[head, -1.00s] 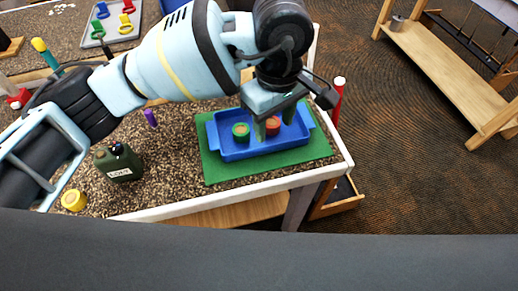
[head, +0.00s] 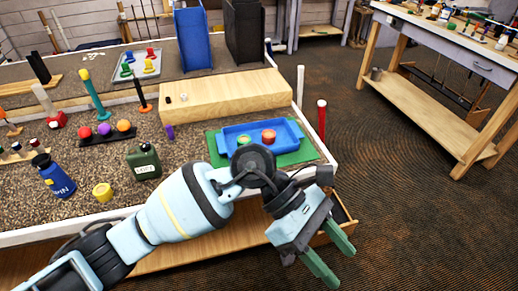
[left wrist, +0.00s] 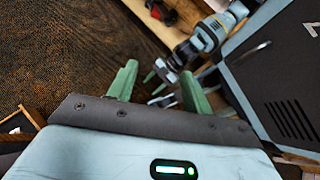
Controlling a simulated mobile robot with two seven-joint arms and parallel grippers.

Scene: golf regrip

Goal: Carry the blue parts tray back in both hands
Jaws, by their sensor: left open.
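The blue parts tray (head: 289,131) rests on a green mat (head: 301,155) near the table's front right corner. A green round piece (head: 244,139) and a red round piece (head: 269,137) stand in it. My left gripper (head: 342,266) is open and empty, in front of the table edge and clear of the tray. My left arm covers a little of the mat's front. In the left wrist view its two green fingers (left wrist: 158,88) are spread with nothing between them. Part of my right arm (left wrist: 207,38) shows beyond them; its gripper (left wrist: 157,88) is small and partly hidden.
A wooden block (head: 225,95) lies behind the tray. A red post (head: 321,120) rises at the right edge. A drawer (head: 338,215) sits open below.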

